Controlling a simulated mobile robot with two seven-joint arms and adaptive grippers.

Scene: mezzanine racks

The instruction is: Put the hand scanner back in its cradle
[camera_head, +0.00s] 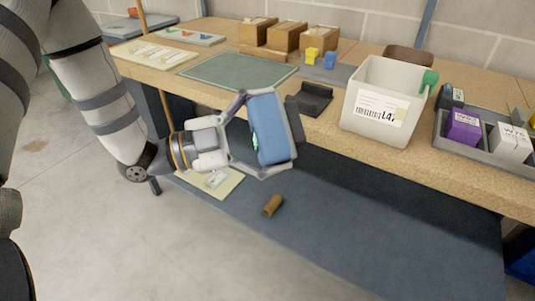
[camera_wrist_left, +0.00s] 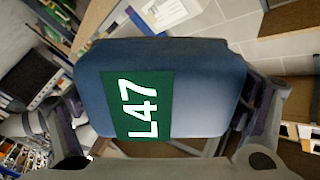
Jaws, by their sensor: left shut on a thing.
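My left gripper (camera_head: 264,135) is shut on a blue block (camera_head: 269,125) and holds it in front of the bench's front edge. In the left wrist view the blue block (camera_wrist_left: 205,85) fills the middle, with a green label reading L47, between the fingers. A black sloped stand, which looks like the cradle (camera_head: 314,98), is on the bench just behind and right of the gripper; nothing shows in it. I cannot make out the hand scanner for certain. A green rounded thing (camera_head: 430,78) shows at the white bin's right rim. My right gripper is not in view.
A white bin (camera_head: 378,105) with a label stands right of the stand. A grey tray (camera_head: 437,127) holds purple and white boxes. A green mat (camera_head: 238,70) lies bare at left. Cardboard boxes (camera_head: 285,36) stand behind. A brown cylinder (camera_head: 272,205) lies below the bench.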

